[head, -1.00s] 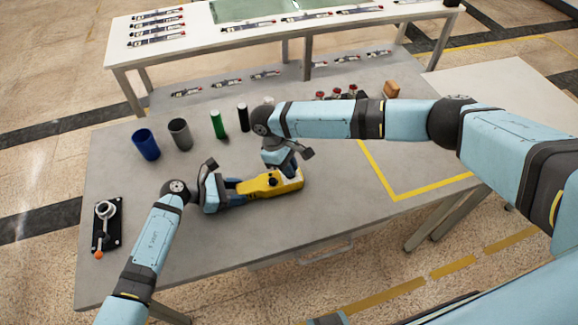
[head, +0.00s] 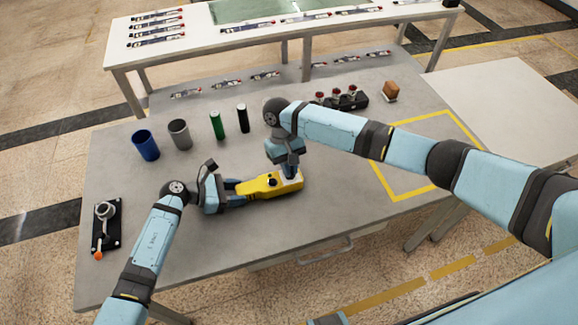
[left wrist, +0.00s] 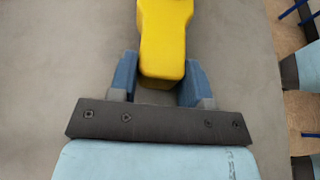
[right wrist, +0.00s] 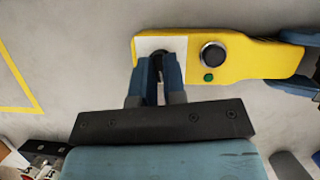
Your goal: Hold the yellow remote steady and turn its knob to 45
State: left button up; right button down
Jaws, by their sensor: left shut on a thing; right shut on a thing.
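The yellow remote (head: 258,187) lies on the grey table, its narrow end to the left. My left gripper (head: 232,192) is shut on that narrow end; the left wrist view (left wrist: 160,75) shows a blue finger on each side of the yellow body. My right gripper (head: 289,173) is at the remote's right end, pointing down over its white panel. In the right wrist view its fingers (right wrist: 158,68) are shut on a small dark knob (right wrist: 158,62) on that white panel. The fingers hide most of the knob and any scale. A round black button (right wrist: 213,55) and a small green one (right wrist: 208,77) sit beside it.
Behind the remote stand a blue cup (head: 146,145), a grey cup (head: 180,134), a green cylinder (head: 217,125) and a black cylinder (head: 242,118). A black fixture (head: 106,228) is at the left edge. A yellow-taped square (head: 428,198) at the right is empty.

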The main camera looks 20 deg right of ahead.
jog(key=shift+s+f+m, duration=0.15)
jog(key=shift+f+m, duration=0.1)
jog(key=shift+m, duration=0.35)
jog(key=shift+y, duration=0.3)
jog(key=c, duration=1.2)
grip_release()
jog(key=shift+r, duration=0.15)
jog(key=v, duration=1.2)
